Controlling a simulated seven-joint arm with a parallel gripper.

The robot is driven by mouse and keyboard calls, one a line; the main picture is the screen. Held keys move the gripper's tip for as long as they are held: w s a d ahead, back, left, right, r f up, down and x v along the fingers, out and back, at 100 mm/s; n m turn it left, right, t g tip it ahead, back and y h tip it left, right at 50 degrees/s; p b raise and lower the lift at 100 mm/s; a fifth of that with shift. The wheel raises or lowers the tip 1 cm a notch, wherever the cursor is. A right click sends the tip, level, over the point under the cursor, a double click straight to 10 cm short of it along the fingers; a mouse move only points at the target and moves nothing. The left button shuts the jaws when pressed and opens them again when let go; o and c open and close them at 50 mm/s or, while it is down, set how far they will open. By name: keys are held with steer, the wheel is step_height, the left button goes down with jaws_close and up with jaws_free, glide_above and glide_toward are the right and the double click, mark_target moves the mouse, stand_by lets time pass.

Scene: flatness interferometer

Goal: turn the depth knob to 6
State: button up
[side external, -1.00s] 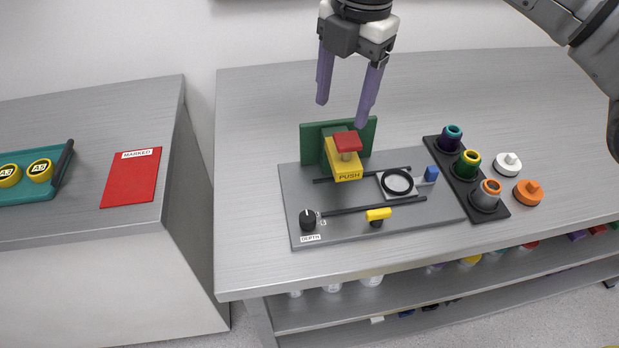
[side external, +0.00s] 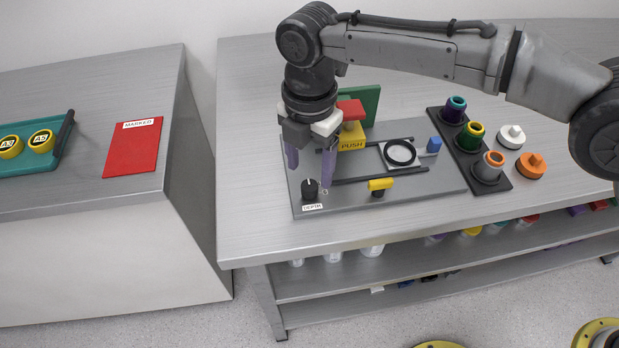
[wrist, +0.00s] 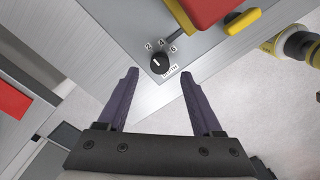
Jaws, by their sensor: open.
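The black depth knob (side external: 310,190) stands at the left front corner of the grey panel (side external: 350,205). It also shows in the wrist view (wrist: 159,63), with a short white mark on its top, the numbers 2, 4 and 6 along one side and a DEPTH label (wrist: 170,72) on the other. I cannot tell which number the mark points at. My gripper (side external: 310,171) is open and empty, its purple fingers pointing down just behind and above the knob. In the wrist view the knob appears just beyond and between the fingertips (wrist: 160,75), apparently not touched.
The yellow PUSH block (side external: 351,139) with its red top (side external: 350,110) stands close right of my gripper. A yellow slider handle (side external: 380,184) and black ring (side external: 400,152) lie further right, then a black rack (side external: 497,185) of colored holders. The bench front is clear.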

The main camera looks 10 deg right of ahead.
mark_target(310, 185)
steer(key=shift+f, duration=2.25)
jaws_close()
